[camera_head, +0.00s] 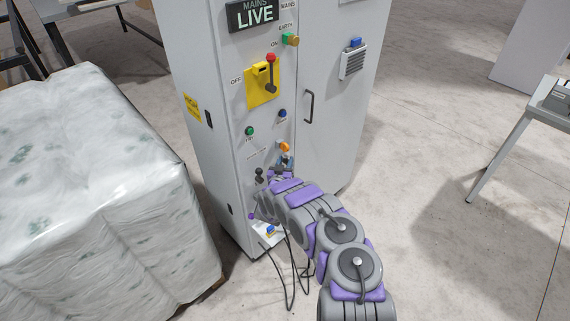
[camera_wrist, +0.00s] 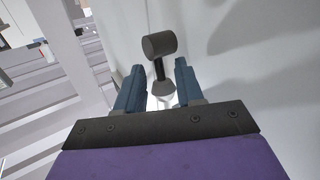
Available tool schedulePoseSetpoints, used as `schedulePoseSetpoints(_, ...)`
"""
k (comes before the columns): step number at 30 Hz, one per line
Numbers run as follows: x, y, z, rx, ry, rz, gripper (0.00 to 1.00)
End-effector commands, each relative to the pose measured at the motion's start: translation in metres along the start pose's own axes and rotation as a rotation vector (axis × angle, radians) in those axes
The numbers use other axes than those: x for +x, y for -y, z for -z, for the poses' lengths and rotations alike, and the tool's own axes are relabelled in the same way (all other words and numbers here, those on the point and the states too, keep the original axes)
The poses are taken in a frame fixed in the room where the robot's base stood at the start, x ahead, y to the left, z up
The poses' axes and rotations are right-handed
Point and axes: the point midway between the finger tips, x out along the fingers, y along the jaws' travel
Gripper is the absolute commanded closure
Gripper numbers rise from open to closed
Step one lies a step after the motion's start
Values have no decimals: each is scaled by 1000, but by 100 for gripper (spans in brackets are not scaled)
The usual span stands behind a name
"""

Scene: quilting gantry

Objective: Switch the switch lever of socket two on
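My gripper (camera_wrist: 158,80) is open in the wrist view, with its two blue-grey fingers apart. A lever (camera_wrist: 159,45) with a dark cylindrical knob and a thin dark stem rises from a pale base between the fingers. A gap shows on each side of the stem, and the knob sits beyond the fingertips. In the head view my arm reaches the lower front of the grey cabinet (camera_head: 225,100). There the gripper is small and partly hidden by the arm. Small black knobs (camera_head: 259,175) show just left of it. I cannot read any socket number.
The cabinet carries a lit LIVE sign (camera_head: 254,16), a red-knobbed switch on a yellow plate (camera_head: 262,88) and a door handle (camera_head: 309,106). Dark cables (camera_head: 290,270) hang below. A wrapped pallet load (camera_head: 95,190) stands left. A table (camera_head: 520,130) stands right; floor between is clear.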

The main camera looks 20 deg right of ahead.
Motion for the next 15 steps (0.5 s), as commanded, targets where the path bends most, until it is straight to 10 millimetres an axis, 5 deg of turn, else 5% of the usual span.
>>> schedulePoseSetpoints(8,1,0,0,0,-1,0,63)
schedulePoseSetpoints(15,1,0,1,0,-1,0,85)
